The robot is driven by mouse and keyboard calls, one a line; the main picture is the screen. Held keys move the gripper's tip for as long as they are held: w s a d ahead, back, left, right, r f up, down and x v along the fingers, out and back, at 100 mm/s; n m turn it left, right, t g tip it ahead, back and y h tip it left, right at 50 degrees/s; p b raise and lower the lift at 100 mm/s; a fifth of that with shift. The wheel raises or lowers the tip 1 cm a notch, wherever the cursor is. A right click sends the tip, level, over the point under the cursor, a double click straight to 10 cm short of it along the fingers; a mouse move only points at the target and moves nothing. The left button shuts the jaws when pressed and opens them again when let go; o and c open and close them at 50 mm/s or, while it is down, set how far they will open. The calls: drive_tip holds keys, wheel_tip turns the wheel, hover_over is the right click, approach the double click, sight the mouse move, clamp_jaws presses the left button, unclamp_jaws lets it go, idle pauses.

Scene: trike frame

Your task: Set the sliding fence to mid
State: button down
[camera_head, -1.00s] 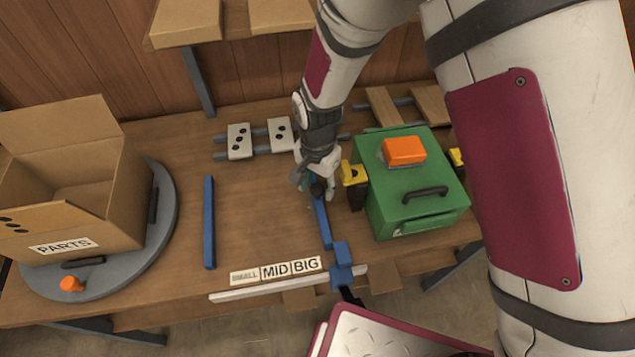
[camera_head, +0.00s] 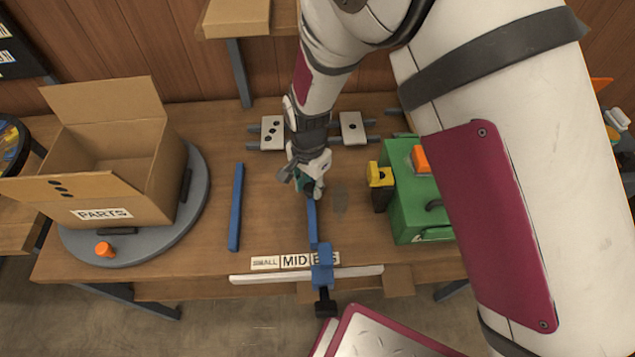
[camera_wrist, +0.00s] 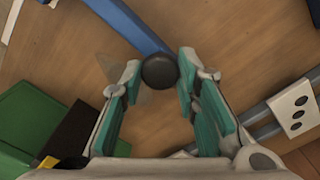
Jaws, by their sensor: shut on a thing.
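The sliding fence (camera_head: 312,222) is a blue bar with a blue carriage (camera_head: 322,264) on a pale rail (camera_head: 255,279) at the bench's front edge. The carriage overlaps the BIG label (camera_head: 336,258), just right of the MID label (camera_head: 295,260). The SMALL label (camera_head: 265,262) is further left. My gripper (camera_head: 310,190) is at the fence's far end. In the wrist view my gripper (camera_wrist: 160,74) is shut on the fence's round black knob (camera_wrist: 159,72), with the blue bar (camera_wrist: 132,27) running away from it.
A fixed blue bar (camera_head: 236,208) stands left of the fence, with clear bench between them. Right of my gripper are a yellow-and-black clamp (camera_head: 380,176) and a green box (camera_head: 405,200). A cardboard PARTS box (camera_head: 150,190) sits on a grey turntable (camera_head: 195,205) at left.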

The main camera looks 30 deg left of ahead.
drive_tip(key=c, duration=1.2)
unclamp_jaws()
wheel_tip(320, 180, up, 12)
drive_tip(key=shift+r, duration=0.1)
